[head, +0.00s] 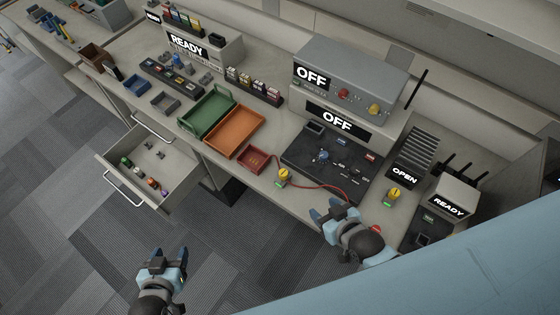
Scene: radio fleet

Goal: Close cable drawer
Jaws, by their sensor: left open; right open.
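The cable drawer (187,180) stands pulled out from the front of the bench, at the left of the head view. It holds several small coloured items and has a pale bar handle (124,188) on its front. My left gripper (167,255) is open and empty over the floor, below and to the right of the drawer front and apart from it. My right gripper (327,214) is open near the bench's front edge, close to the red cable and to the right of the drawer. I cannot tell whether it touches anything.
A green tray (207,110), an orange tray (235,131) and a small red tray (254,158) lie on the bench. Devices labelled OFF (337,122) and a red cable (325,187) are on the right. Carpeted floor before the drawer is clear.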

